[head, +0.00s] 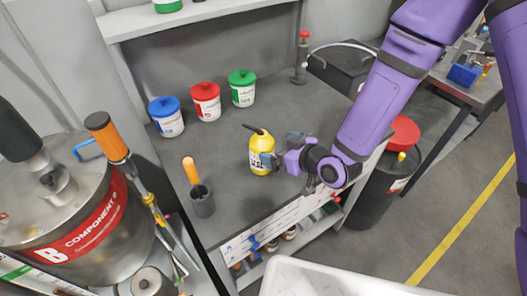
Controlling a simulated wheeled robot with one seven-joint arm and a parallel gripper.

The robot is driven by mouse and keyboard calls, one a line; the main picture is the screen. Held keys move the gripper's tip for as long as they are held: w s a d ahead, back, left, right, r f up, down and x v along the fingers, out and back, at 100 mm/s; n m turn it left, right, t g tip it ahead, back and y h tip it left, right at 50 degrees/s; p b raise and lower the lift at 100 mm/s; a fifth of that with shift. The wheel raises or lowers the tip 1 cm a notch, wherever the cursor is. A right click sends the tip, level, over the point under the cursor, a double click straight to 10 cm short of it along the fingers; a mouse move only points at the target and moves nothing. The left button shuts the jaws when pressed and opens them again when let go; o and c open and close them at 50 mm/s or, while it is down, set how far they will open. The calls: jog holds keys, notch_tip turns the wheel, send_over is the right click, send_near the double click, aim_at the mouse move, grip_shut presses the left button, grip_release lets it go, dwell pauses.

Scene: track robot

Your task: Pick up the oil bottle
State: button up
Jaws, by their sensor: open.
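The oil bottle (257,152) is yellow with a dark label and a black spout at its top. It stands upright on the grey workbench (232,183), near the middle. My gripper (277,160) is at the end of my purple arm, just right of the bottle. Its jaws are open and face the bottle's right side. One finger seems to reach in front of the bottle's right edge. I cannot tell whether it touches.
Blue (166,116), red (206,101) and green (242,88) lidded tubs stand behind. A grey cup (202,201) with an orange-handled tool is front left. A large drum (80,225) is at left, a white bin (325,280) in front. Bench space left of the bottle is clear.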

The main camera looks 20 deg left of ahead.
aim_at(262, 144)
jog(key=shift+s+x, duration=0.15)
jog(key=shift+x, duration=1.5)
jog(key=shift+s+x, duration=0.15)
jog(key=shift+x, duration=1.45)
jog(key=shift+a, duration=0.2)
jog(key=shift+c, duration=0.5)
jog(key=c, duration=1.1)
jog(key=shift+r, duration=0.1)
